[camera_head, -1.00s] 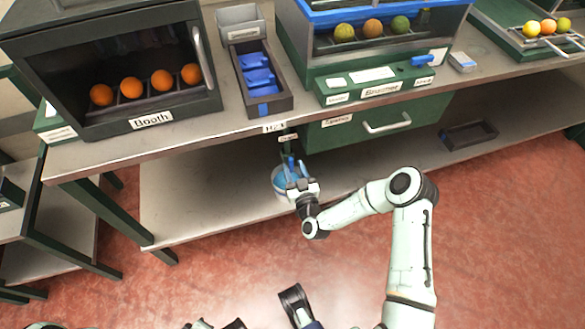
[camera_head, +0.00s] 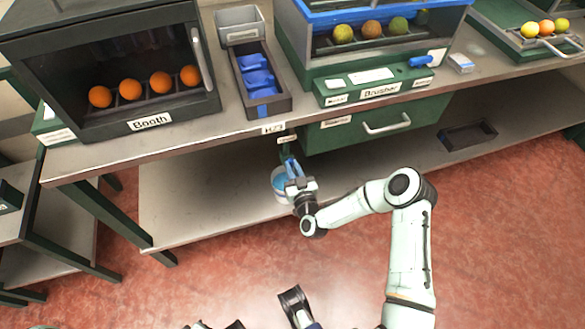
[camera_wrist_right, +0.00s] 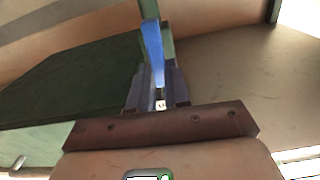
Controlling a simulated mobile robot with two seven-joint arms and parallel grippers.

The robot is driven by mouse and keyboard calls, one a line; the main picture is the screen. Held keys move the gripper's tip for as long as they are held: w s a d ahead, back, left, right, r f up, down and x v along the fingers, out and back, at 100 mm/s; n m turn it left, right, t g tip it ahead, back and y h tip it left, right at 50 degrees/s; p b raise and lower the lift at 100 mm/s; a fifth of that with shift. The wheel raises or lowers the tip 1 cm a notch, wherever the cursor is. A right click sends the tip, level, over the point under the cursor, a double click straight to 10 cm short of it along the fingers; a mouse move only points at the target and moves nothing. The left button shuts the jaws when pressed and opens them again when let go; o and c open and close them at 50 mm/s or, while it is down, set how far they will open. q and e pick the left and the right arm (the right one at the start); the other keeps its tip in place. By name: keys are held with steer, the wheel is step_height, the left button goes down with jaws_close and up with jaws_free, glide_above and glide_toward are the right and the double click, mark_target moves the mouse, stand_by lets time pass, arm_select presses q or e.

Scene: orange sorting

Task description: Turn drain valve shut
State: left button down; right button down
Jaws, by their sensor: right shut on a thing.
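The drain valve's blue handle (camera_head: 290,164) shows under the front edge of the bench, below a small label plate. My right gripper (camera_head: 296,178) has reached up to it from the front and is shut on the handle. In the right wrist view the blue handle (camera_wrist_right: 153,50) runs down between the two fingers of my right gripper (camera_wrist_right: 157,92). A round container with blue contents (camera_head: 280,184) stands on the lower shelf behind the gripper and is partly hidden. The valve body is mostly hidden.
The bench's lower shelf (camera_head: 200,205) is mostly clear. A green drawer with a handle (camera_head: 386,124) is right of the valve. A booth with oranges (camera_head: 150,120), a tray of blue pieces (camera_head: 262,104) and the brusher (camera_head: 380,92) stand above. A dark tray (camera_head: 468,135) lies on the shelf.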

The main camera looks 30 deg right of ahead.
arm_select(q)
steer(key=shift+s+d+r+p, duration=0.3)
steer(key=shift+s+r+p, duration=0.1)
steer(key=shift+s, duration=0.2)
arm_select(e)
steer(key=shift+s+d+f+m, duration=0.1)
steer(key=shift+d+f+m, duration=0.2)
steer(key=shift+m, duration=2.6)
steer(key=shift+s+d+f+m, duration=0.1)
steer(key=shift+d+f+m, duration=0.2)
steer(key=shift+m, duration=2.6)
steer(key=shift+s+d+f+m, duration=0.15)
steer(key=shift+f+m, duration=0.25)
steer(key=shift+m, duration=2.5)
steer(key=shift+w, duration=0.1)
steer(key=c, duration=1.1)
jaws_free()
arm_select(q)
steer(key=shift+g+h, duration=0.4)
steer(key=shift+g, duration=0.4)
steer(key=s+r, duration=0.1)
steer(key=s+d+p, duration=0.1)
steer(key=s+d+r+p, duration=0.1)
steer(key=s, duration=0.1)
steer(key=shift+r, duration=0.35)
arm_select(e)
steer(key=v, duration=1.3)
steer(key=shift+s, duration=0.25)
